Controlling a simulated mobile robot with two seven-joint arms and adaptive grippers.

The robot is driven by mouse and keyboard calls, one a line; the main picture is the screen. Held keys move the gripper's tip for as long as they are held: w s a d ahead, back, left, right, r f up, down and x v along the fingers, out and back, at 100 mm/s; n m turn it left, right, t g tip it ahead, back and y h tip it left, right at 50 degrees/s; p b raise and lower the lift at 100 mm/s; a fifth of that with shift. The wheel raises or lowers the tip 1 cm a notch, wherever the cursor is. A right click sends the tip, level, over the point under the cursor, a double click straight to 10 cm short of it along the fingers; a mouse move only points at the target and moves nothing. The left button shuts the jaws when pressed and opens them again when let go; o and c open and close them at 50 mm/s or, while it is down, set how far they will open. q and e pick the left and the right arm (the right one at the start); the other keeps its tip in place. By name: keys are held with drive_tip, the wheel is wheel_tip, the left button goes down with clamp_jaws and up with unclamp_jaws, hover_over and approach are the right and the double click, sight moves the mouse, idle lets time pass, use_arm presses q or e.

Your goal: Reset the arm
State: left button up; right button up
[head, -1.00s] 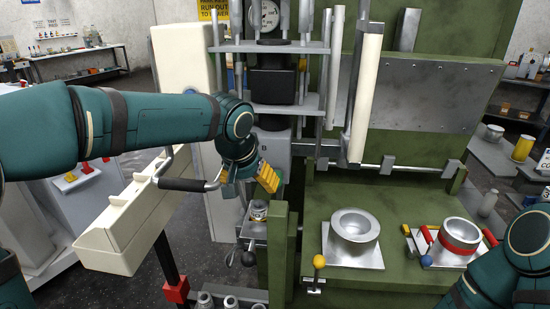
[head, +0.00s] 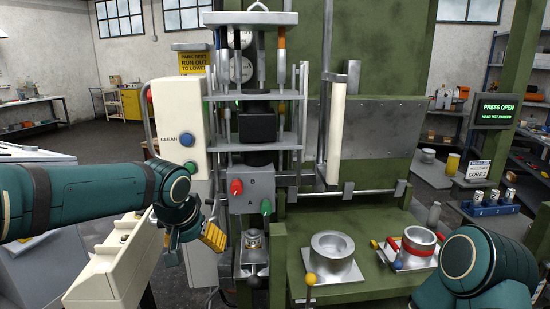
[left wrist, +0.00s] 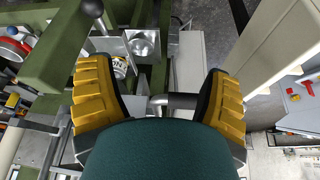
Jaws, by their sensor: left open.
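My left gripper (head: 213,238) has yellow ridged fingers and hangs in front of the press, just right of a cream slotted beam (head: 112,262). In the left wrist view its two fingers (left wrist: 158,100) are wide apart, with nothing gripped between them. A dark handle on a metal bar (left wrist: 182,101) shows beyond the fingers there; I cannot tell how far below it is. My left arm comes in level from the left. My right arm shows only as a bent joint at the lower right; its gripper is out of the picture.
The green press (head: 385,65) fills the middle. A grey control box (head: 251,190) and cream CLEAN panel (head: 175,120) stand close to my left gripper. A metal bowl (head: 332,247) and a red-banded pot (head: 418,243) sit on the press bed. A screen (head: 496,110) reads PRESS OPEN.

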use_arm(q)
drive_tip(key=d+f+g+h, duration=0.1)
drive_tip(key=d+f, duration=0.2)
drive_tip(key=f, duration=0.5)
drive_tip(key=d+f+g+h, duration=0.1)
drive_tip(key=d+f, duration=0.1)
drive_tip(key=f, duration=0.6)
drive_tip(key=s+d+f+n+h, duration=0.1)
drive_tip(key=s+d+f+n, duration=0.1)
drive_tip(key=s+f, duration=1.6)
wheel_tip(320, 180, down, 5)
drive_tip(key=shift+s+r+n+g, duration=0.1)
drive_tip(key=shift+s+n+g, duration=0.3)
use_arm(e)
drive_tip(key=shift+w+d+f, duration=0.1)
drive_tip(key=shift+w+d, duration=0.15)
drive_tip(key=shift+w, duration=0.05)
